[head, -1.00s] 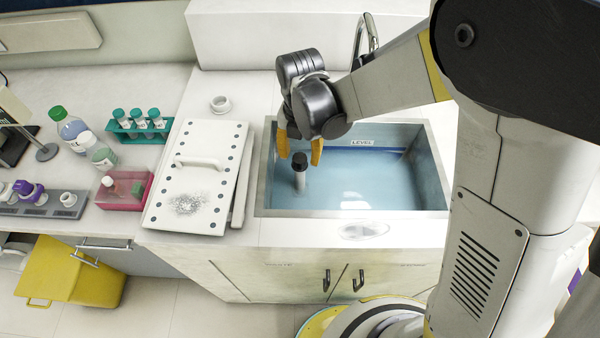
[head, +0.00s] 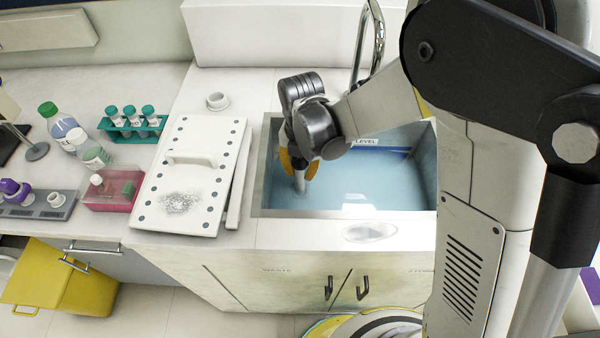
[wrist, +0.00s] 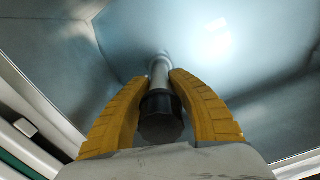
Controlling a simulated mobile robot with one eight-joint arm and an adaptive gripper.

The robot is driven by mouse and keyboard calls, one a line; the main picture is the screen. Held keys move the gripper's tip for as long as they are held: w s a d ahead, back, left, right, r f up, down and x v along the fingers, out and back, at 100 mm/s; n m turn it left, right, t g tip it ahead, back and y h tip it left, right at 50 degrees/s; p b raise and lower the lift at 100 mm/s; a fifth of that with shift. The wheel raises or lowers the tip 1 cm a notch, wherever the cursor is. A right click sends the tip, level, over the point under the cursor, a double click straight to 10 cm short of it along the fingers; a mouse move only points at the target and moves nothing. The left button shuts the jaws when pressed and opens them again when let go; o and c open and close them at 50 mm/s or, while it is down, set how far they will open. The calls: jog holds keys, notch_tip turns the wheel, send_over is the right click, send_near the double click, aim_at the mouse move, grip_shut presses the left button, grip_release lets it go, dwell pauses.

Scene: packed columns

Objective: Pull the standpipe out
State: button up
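The standpipe (head: 301,184) is a grey upright tube with a dark cap, standing in the blue water near the left side of the sink (head: 254,187). My gripper (head: 300,175) is over it, with its yellow fingers on both sides of the pipe's top. In the wrist view the black cap (wrist: 161,121) sits between the fingers, and the fingertips (wrist: 160,76) curve in against the pipe just below it. My gripper appears shut on the standpipe. The pipe's lower end is hard to see under the water.
A white perforated lid (head: 190,178) with a handle lies left of the sink. A tall curved faucet (head: 377,40) stands behind it. A teal tube rack (head: 133,127), bottles (head: 62,125) and a pink box (head: 113,192) stand farther left. A small white ring (head: 217,101) lies behind the lid.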

jog(key=shift+r+p, duration=0.5)
jog(key=shift+r, duration=0.25)
grip_shut()
jog(key=shift+r+p, duration=3.7)
jog(key=shift+r, duration=1.65)
